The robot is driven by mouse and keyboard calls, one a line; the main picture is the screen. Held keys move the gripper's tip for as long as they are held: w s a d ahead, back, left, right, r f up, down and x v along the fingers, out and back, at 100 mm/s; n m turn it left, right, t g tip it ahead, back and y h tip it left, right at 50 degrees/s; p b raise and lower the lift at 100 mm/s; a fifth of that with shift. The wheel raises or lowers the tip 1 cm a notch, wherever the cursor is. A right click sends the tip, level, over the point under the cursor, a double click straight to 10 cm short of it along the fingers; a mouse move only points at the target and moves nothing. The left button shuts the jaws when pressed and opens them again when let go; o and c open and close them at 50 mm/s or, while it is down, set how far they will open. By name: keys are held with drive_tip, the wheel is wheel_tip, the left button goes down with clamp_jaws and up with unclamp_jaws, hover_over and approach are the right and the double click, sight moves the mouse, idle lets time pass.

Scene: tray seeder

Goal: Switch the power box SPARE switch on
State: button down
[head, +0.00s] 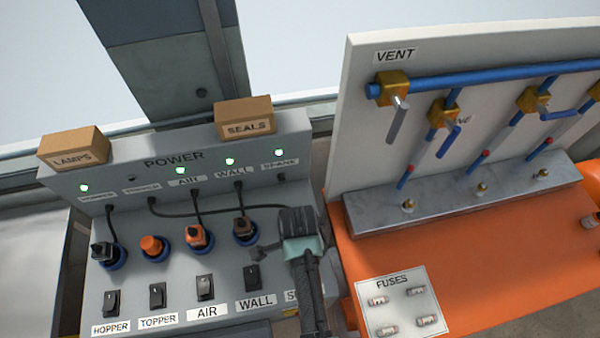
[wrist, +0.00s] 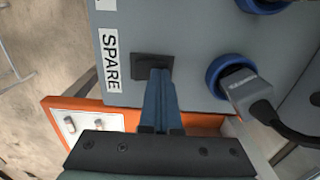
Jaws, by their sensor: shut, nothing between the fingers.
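The grey power box (head: 65,215) fills the left of the head view, with labelled rocker switches along its front. In that view my gripper (head: 301,245) covers the SPARE switch and most of its label. The wrist view shows the dark SPARE switch (wrist: 148,66) beside the SPARE label (wrist: 111,61). My gripper (wrist: 160,78) is shut and empty, its fingertips over or against the switch's edge; I cannot tell whether they touch. The switch's position is unclear. The lamp above SPARE (head: 279,153) is lit green.
A grey plug (wrist: 246,92) sits in a blue socket close to my fingers. LAMPS (head: 74,149) and SEALS (head: 244,118) boxes stand on top of the power box. The VENT panel (head: 440,145) with valve levers and an orange bench (head: 480,255) are at the right.

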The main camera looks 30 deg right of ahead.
drive_tip(key=shift+r, duration=0.1)
wheel_tip(320, 180, up, 7)
drive_tip(key=p, duration=0.7)
idle(0.5)
